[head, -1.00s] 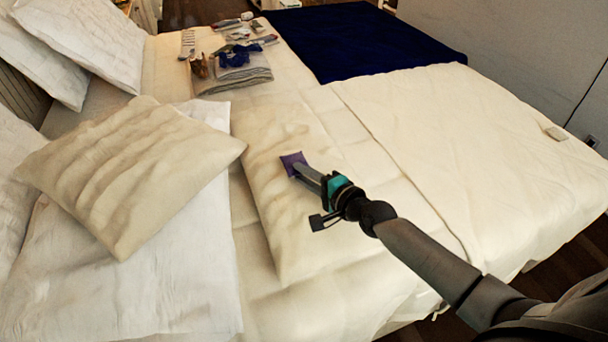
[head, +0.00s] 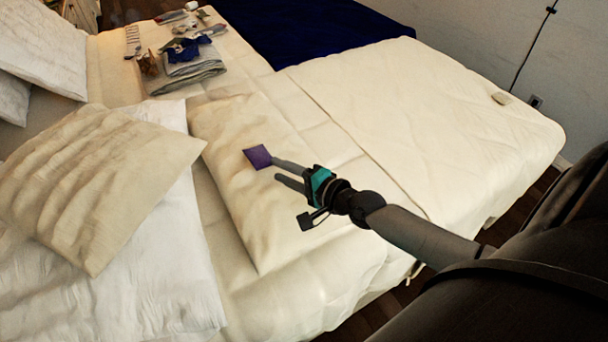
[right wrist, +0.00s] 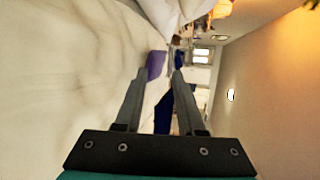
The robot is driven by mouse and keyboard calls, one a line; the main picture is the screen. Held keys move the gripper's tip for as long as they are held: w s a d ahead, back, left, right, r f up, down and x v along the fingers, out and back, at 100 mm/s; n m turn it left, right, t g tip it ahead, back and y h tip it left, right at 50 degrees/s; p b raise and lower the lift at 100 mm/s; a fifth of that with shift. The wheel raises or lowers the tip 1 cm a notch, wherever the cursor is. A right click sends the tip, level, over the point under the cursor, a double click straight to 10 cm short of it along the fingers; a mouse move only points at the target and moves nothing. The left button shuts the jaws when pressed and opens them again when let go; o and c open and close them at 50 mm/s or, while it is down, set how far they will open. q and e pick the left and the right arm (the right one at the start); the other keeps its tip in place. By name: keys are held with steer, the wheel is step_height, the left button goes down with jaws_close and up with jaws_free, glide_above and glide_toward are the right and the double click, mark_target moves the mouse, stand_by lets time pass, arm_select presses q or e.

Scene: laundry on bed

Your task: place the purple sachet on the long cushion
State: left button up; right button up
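The purple sachet (head: 258,157) lies on the long cream cushion (head: 255,215) near the middle of the bed. My right gripper (head: 274,168) is just to the right of the sachet, with its two fingers spread apart and nothing between them. One fingertip is very close to the sachet's right edge; I cannot tell whether it touches. In the right wrist view the sachet (right wrist: 156,65) shows by the tip of the left finger, beside the pale cushion surface (right wrist: 70,70). My left gripper is in neither view.
A square cream pillow (head: 95,180) overlaps white pillows at the left. Folded laundry (head: 188,75) and small items lie at the back. A dark blue blanket (head: 310,30) covers the far bed.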

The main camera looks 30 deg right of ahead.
steer(key=v, duration=0.5)
steer(key=shift+p, duration=0.3)
steer(key=shift+v, duration=0.75)
